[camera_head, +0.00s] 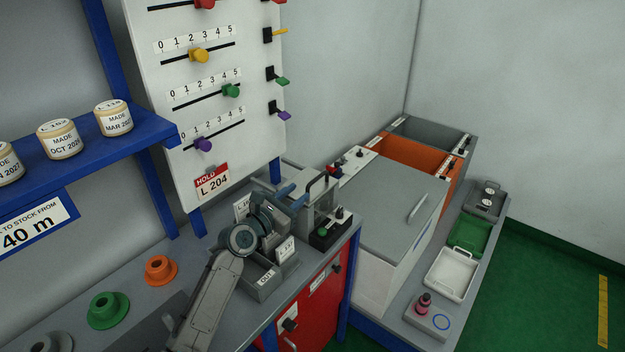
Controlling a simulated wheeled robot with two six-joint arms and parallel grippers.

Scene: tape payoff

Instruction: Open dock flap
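My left gripper (292,196) reaches over the grey bench from the lower left. Its two bluish fingertips look parted, with nothing visible between them. They are close to the left side of a grey box-like unit (322,216) with a dark upright handle (318,188); I cannot tell whether they touch it. No part is clearly marked as the dock flap. A grey lid (392,188) with a bar handle (418,208) lies shut on a white bin to the right. My arm and wrist hide part of the bench fixtures. My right gripper is not in view.
A panel of coloured sliders (205,100) stands behind the bench. A black button box (330,230) and a grey tray marked OUT (265,282) are near the gripper. Orange (161,269) and green (108,309) spools stand at left. Open trays (452,274) line the right ledge.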

